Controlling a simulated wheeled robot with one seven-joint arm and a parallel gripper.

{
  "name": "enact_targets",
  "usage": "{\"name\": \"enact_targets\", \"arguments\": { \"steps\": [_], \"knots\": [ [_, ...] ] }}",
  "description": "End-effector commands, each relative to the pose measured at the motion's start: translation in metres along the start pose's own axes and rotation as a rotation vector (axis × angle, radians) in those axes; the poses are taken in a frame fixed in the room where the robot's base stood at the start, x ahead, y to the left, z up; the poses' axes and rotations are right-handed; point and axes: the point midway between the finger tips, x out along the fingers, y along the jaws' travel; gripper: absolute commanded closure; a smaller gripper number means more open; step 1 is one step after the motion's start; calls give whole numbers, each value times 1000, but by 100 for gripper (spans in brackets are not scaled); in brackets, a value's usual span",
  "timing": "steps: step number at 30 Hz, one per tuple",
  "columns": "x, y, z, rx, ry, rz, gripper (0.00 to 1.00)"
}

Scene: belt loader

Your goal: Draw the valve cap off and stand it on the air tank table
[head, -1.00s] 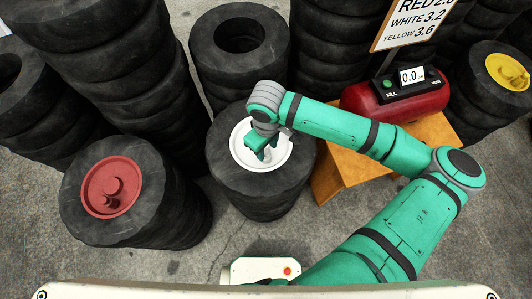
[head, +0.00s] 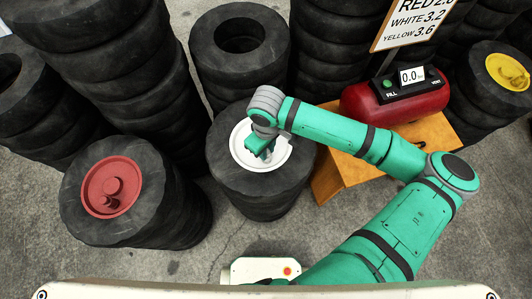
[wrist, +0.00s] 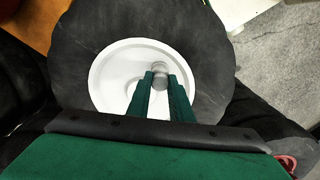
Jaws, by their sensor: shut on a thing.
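My gripper (head: 264,155) points down at the white hub (head: 240,158) of the middle tire stack. In the wrist view its two green fingers (wrist: 161,84) are shut on a small grey valve cap (wrist: 160,70) toward the hub's far side. The fingers hide part of the cap, and I cannot tell whether it is still on its stem. The air tank table (head: 352,168) is orange wood, right of the stack and partly behind my arm. The red air tank (head: 425,103) stands on it.
A tire with a red hub (head: 100,190) stands at left, and one with a yellow hub (head: 508,72) at far right. Tall tire stacks (head: 240,60) crowd the back. A sign (head: 415,25) with pressures rises behind the tank. The table's front left part looks clear.

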Motion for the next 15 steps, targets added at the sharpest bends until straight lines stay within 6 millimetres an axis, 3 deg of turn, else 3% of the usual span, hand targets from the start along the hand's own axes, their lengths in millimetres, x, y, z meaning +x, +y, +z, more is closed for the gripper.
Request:
{"name": "enact_targets", "arguments": {
  "steps": [15],
  "knots": [
    [-6, 0, 0, 0, -1, 0, 100]
  ]
}}
